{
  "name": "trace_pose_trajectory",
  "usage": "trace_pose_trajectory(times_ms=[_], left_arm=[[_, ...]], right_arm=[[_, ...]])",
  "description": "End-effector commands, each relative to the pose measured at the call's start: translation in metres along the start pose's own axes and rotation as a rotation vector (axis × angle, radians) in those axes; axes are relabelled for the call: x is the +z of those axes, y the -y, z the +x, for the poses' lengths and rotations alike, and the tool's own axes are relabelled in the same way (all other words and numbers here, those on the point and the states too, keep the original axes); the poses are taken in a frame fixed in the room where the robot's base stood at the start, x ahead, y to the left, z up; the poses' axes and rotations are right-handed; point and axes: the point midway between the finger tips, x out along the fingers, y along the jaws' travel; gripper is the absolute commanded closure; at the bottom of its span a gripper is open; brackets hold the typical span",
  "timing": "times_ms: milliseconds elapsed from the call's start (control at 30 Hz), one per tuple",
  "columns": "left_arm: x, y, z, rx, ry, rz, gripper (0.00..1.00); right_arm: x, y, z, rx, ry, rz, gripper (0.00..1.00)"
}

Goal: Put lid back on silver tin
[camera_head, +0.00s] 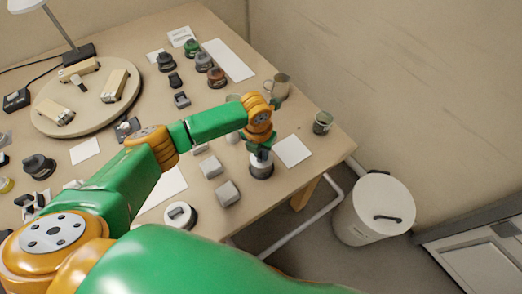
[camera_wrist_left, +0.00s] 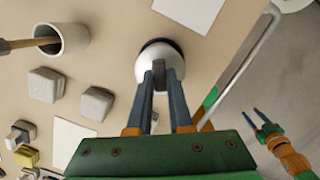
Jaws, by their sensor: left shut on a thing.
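My left gripper (camera_head: 261,153) points down over the silver tin (camera_head: 261,170) near the table's front right edge. In the left wrist view my left gripper (camera_wrist_left: 160,68) is shut on a pale silver round piece, which looks like the lid (camera_wrist_left: 160,55). A dark ring shows around its far side. The lid hides most of the tin there, and I cannot tell whether the lid rests on the tin or hangs just above it. My right gripper (camera_wrist_left: 254,114) shows at the right of the left wrist view, apart from the table, its fingers spread and empty.
Two grey blocks (camera_head: 227,193) and a round white container (camera_head: 180,215) stand left of the tin. A white sheet (camera_head: 293,150) lies to its right. A white bin (camera_head: 365,218) stands on the floor.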

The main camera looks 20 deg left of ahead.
Motion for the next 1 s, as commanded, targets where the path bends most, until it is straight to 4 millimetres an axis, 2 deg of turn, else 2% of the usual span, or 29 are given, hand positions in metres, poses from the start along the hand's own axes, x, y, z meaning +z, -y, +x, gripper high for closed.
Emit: trace_pose_trajectory(times_ms=[867, 900, 1000], left_arm=[[0.0002, 0.0000, 0.0006, 0.000, 0.001, 0.000, 1.00], [0.0002, 0.0000, 0.0006, 0.000, 0.001, 0.000, 0.71], [0.0002, -0.0001, 0.0006, 0.000, 0.001, -0.001, 0.47]], right_arm=[[-0.0004, -0.0008, -0.0032, 0.001, 0.000, -0.001, 0.50], [-0.0004, -0.0008, -0.0032, 0.001, 0.000, -0.001, 0.50], [-0.0004, -0.0008, -0.0032, 0.001, 0.000, -0.001, 0.50]])
